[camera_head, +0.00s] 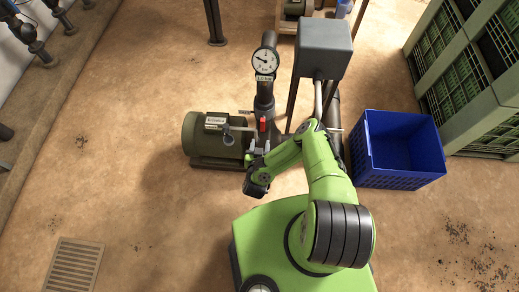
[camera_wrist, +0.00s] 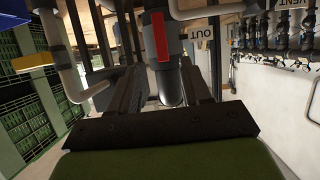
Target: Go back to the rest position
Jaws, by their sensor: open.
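My gripper (camera_head: 256,152) is at the manifold beside the green pump, just below a red valve lever (camera_head: 263,124). In the wrist view my gripper (camera_wrist: 166,82) shows two dark fingers spread apart with nothing held between them. The red lever (camera_wrist: 159,36) hangs upright on a grey pipe straight ahead, above and beyond the fingers. Whether a finger touches the pipe cannot be told. My arm is bent, with its elbow raised to the right of the gripper.
The pump (camera_head: 205,138) stands left of my gripper, and a gauge (camera_head: 265,61) tops the pipe above. A grey box (camera_head: 323,49) on posts and a blue crate (camera_head: 398,181) are to the right. Green crates (camera_head: 462,75) stand farther right. Floor at left is clear around a grate (camera_head: 75,265).

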